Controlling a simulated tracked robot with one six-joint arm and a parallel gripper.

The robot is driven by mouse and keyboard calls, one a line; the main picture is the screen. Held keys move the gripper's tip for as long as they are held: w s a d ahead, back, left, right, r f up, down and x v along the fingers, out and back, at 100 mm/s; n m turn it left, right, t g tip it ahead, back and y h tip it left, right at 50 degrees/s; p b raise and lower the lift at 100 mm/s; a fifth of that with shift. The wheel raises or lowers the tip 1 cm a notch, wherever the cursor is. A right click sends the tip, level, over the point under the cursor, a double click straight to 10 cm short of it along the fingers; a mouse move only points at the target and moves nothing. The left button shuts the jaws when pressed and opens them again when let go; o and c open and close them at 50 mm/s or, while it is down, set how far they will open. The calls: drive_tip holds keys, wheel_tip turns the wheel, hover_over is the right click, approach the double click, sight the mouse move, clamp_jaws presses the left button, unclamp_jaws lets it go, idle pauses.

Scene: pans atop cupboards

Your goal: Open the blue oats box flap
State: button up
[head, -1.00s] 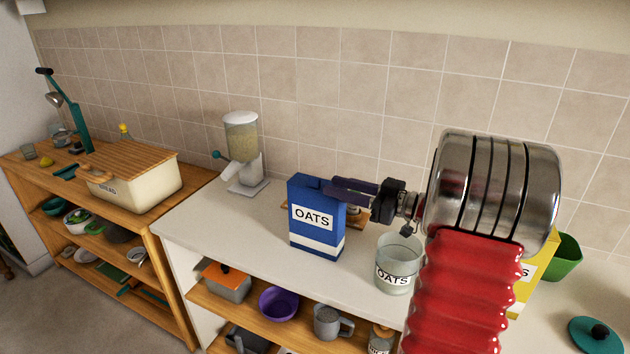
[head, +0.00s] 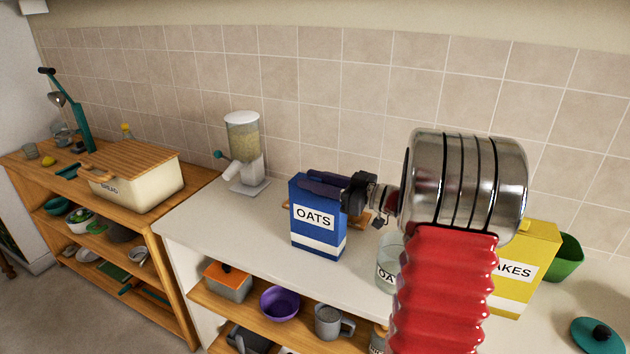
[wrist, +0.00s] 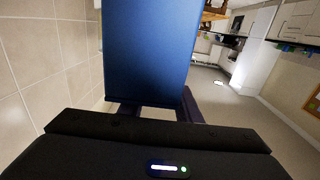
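The blue oats box (head: 318,235) stands upright on the white counter, its OATS label facing the head camera. My gripper (head: 312,184) reaches in from the right at the box's top edge, with its dark fingers over the top. In the wrist view a plain blue face of the box (wrist: 148,50) fills the middle. There the fingers (wrist: 158,112) show apart at the box's lower edge, partly hidden by it. I cannot tell whether they touch the box. The top flap is hidden behind the fingers, so its state does not show.
A glass oats jar (head: 387,262) stands close right of the box, partly behind my arm. A yellow flakes box (head: 520,270) and green container (head: 566,258) are further right. A dispenser (head: 244,150) stands at the back left. The counter (head: 220,220) left of the box is clear.

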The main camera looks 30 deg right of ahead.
drive_tip(key=shift+c, duration=0.5)
clamp_jaws()
drive_tip(key=shift+d, duration=0.1)
